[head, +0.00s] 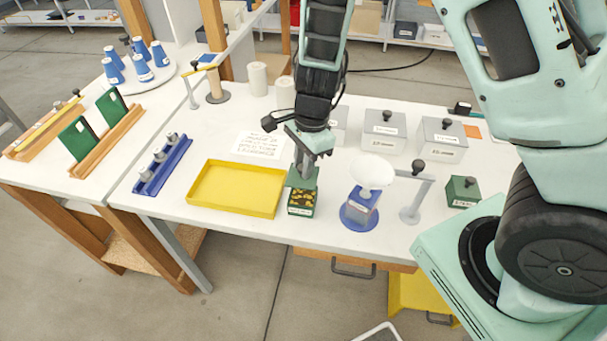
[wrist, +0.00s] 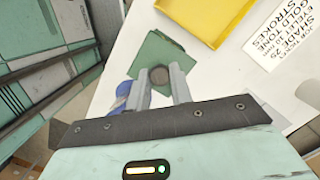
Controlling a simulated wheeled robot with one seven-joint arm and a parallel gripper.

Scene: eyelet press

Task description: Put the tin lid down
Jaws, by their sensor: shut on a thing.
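My gripper (head: 303,163) is shut on the dark round knob of the green tin lid (head: 302,179). The lid is held just above an open green tin (head: 301,209) near the table's front edge. Gold-coloured pieces show inside the tin. In the wrist view, the knob (wrist: 158,75) sits between my two fingers and the green lid (wrist: 153,52) spreads out beyond them. The lid hides most of the tin there. I cannot tell whether the lid touches the tin's rim.
A yellow tray (head: 236,189) lies left of the tin. A blue stand with a white dish (head: 372,174) and a grey post (head: 413,200) stand right. A closed green tin (head: 462,191) is farther right. White table shows between tray and blue rack (head: 163,167).

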